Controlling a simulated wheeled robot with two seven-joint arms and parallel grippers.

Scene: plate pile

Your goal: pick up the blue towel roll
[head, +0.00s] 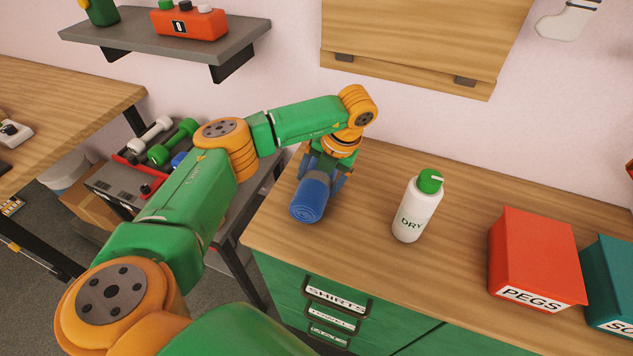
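I cannot tell whether the roll touches the counter. My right gripper is not in view.
A white bottle with a green cap (416,206) stands right of the roll. A red PEGS box (535,255) and a teal box (612,275) stand farther right. A rack with dumbbells (172,143) is at left. The counter (370,250) is clear between roll and bottle.

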